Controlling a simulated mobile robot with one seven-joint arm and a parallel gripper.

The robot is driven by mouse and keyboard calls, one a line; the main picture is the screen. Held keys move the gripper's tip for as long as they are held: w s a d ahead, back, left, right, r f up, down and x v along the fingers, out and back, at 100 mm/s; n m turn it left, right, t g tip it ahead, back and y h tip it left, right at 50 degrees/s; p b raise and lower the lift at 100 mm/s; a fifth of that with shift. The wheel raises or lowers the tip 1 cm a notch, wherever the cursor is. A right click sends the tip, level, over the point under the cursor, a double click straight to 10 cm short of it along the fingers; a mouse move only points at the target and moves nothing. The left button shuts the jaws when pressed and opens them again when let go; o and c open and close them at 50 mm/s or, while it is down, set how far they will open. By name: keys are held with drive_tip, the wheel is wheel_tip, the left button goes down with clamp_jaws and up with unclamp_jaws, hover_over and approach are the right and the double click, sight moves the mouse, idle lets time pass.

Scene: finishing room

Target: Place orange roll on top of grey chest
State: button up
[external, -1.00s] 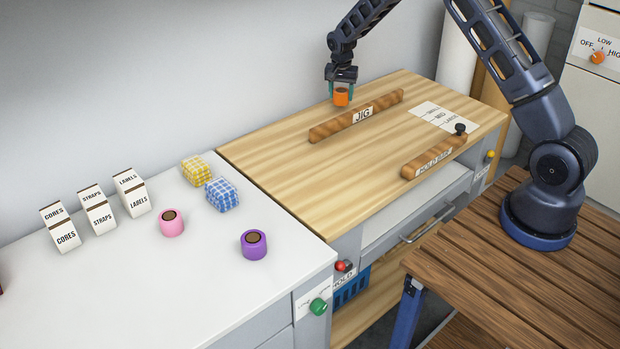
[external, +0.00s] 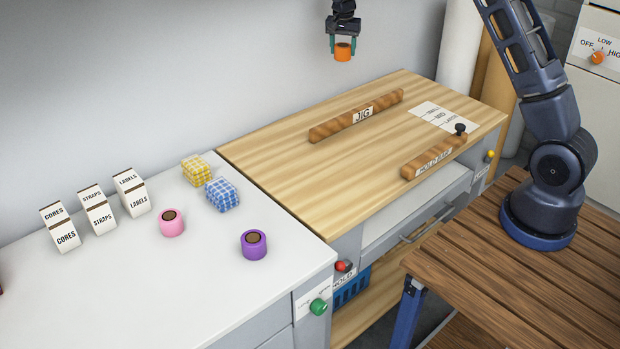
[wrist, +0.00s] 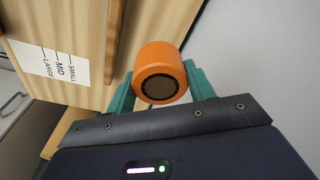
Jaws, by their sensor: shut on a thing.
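The orange roll (external: 343,52) is held upright between the teal fingers of my gripper (external: 342,46), high above the back of the wooden worktop. In the wrist view the orange roll (wrist: 160,72) sits between the two fingertips of my gripper (wrist: 158,84), with its dark core end facing the camera. My gripper is shut on it, and it touches nothing else that I can see. I cannot make out a grey chest for certain in either view.
The white counter (external: 130,290) at left holds pink (external: 172,225) and purple (external: 254,246) rolls, wrapped bundles (external: 222,196) and labelled boxes (external: 65,235).

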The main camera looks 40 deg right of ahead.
drive_tip(key=w+a+n, duration=0.2)
drive_tip(key=a+n, duration=0.3)
drive_tip(key=a, duration=2.5)
drive_tip(key=s+a+n+y, duration=0.1)
drive_tip(key=s+a+n, duration=0.3)
drive_tip(key=a, duration=1)
drive_tip(key=s+a+n, duration=0.2)
drive_tip(key=s+a, duration=0.4)
drive_tip(key=a, duration=0.8)
drive_tip(key=n+y, duration=0.1)
drive_tip(key=n, duration=0.6)
hover_over(162, 304)
drive_tip(key=f, duration=1.5)
drive_tip(key=shift+s+d, duration=0.15)
drive_tip(key=shift+s, duration=0.15)
drive_tip(key=shift+f, duration=2.4)
